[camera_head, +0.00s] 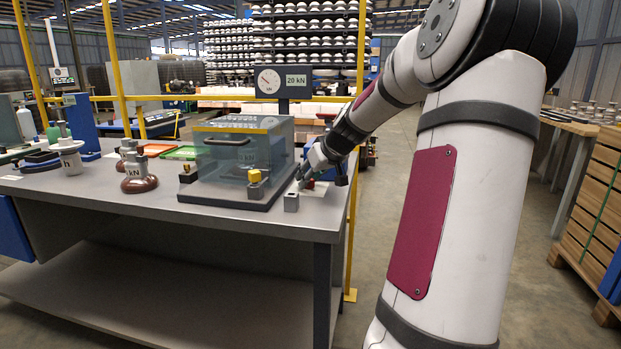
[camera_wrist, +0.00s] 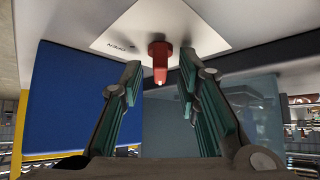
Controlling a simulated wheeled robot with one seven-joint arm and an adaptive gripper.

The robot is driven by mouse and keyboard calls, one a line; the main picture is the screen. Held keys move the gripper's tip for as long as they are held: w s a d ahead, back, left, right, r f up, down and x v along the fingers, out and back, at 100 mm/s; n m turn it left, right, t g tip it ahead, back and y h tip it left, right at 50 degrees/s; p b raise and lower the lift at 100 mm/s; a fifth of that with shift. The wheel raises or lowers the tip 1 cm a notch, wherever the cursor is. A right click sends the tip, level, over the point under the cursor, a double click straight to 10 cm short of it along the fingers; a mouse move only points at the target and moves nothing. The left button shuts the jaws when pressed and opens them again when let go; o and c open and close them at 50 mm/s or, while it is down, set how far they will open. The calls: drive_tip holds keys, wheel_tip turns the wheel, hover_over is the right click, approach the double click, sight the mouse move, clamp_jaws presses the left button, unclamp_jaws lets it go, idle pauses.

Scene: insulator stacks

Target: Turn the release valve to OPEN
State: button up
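The release valve is a small red handle (camera_wrist: 160,62) on a white label plate (camera_wrist: 112,36) in the wrist view. The plate bears the word OPEN, seen upside down, left of the handle. My gripper (camera_wrist: 158,80) is open, with one finger on either side of the handle and visible gaps between. In the head view my gripper (camera_head: 306,172) reaches down at the bench's right end, beside the clear test box (camera_head: 235,165). A bit of the red handle (camera_head: 310,184) shows there, mostly hidden by the gripper.
The box, with a yellow-topped latch (camera_head: 255,176), stands close left of my gripper. A gauge (camera_head: 269,82) and a 20 kN sign (camera_head: 296,81) rise behind it. Insulators (camera_head: 138,178) stand on the bench (camera_head: 200,214) at the left. A small grey block (camera_head: 291,201) is in front.

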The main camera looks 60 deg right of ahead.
clamp_jaws()
